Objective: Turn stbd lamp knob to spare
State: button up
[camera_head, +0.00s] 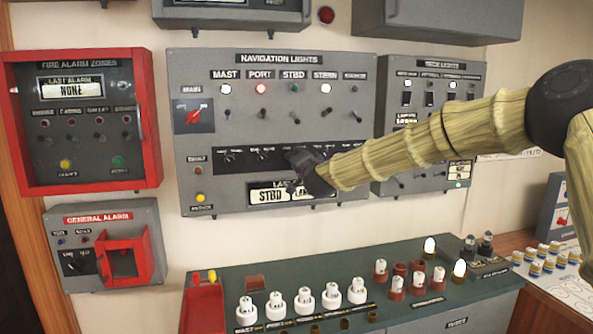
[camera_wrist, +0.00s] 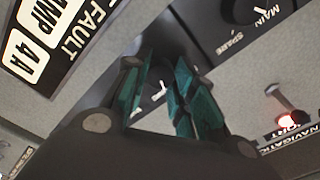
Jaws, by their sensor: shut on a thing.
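The grey navigation lights panel (camera_head: 215,130) hangs on the wall, with columns labelled MAST, PORT, STBD, STERN and one more. A dark strip of small lamp knobs crosses its lower half. My gripper (camera_head: 299,160) is at this strip below the STBD column and hides the stbd lamp knob in the head view. In the wrist view my gripper (camera_wrist: 165,100) has its teal pads close together on that knob. The knob is mostly hidden; small white marks show between the pads, and its setting cannot be read.
A neighbouring knob (camera_wrist: 240,10) with MAIN and SPARE labels is close to my fingers. The fault display (camera_head: 270,195) is just below my gripper. The red fire alarm box (camera_head: 80,180) is left, the deck lights panel (camera_head: 385,130) right behind my arm. A console (camera_head: 215,270) with bulbs lies below.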

jog(key=shift+f+m+b, duration=0.1)
jog(key=shift+m+b, duration=0.75)
jog(key=shift+m, duration=0.25)
jog(key=o, duration=1.1)
jog(key=shift+c, duration=0.2)
jog(key=v, duration=1.2)
jog(key=shift+d, duration=0.1)
